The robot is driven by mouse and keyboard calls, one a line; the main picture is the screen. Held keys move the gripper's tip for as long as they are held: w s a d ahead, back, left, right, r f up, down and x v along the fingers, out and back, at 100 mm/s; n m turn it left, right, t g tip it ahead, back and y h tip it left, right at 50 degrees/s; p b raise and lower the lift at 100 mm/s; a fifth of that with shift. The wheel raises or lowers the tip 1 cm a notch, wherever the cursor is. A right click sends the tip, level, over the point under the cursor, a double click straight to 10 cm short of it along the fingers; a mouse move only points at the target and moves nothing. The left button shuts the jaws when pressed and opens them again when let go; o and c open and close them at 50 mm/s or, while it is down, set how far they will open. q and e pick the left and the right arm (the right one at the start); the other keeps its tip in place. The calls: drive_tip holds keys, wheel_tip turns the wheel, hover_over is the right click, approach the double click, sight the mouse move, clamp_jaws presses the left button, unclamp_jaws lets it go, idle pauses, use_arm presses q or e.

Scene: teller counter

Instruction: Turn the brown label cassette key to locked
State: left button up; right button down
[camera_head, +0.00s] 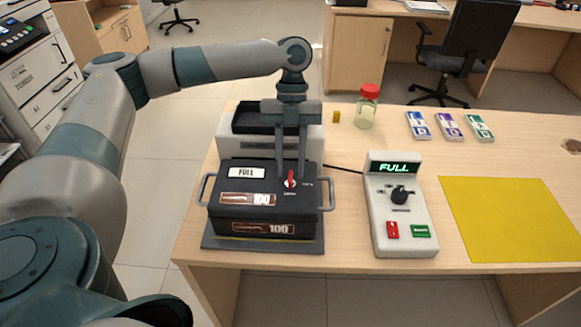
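The black cassette (233,222) with brown "100" labels sits on a dark base plate (262,245) on the counter. It has a white "FULL" label and a grey handle on each side. A red key (291,179) stands in the lock on its top face, near the right end. My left gripper (291,172) points down over the key, its two fingers apart on either side of it. I cannot tell whether the fingers touch the key. My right gripper is not in view.
A control box (400,235) with a lit "FULL" display, black knob and red and green buttons stands right of the cassette. Behind the cassette is a white unit with a black tray (265,118). A red-lidded jar (367,107), several banknote bundles (449,127) and a yellow mat (515,220) lie further right.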

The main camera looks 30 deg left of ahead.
use_arm(q)
drive_tip(key=shift+s+d+f, duration=0.1)
drive_tip(key=shift+s+f, duration=0.05)
drive_tip(key=shift+f, duration=0.55)
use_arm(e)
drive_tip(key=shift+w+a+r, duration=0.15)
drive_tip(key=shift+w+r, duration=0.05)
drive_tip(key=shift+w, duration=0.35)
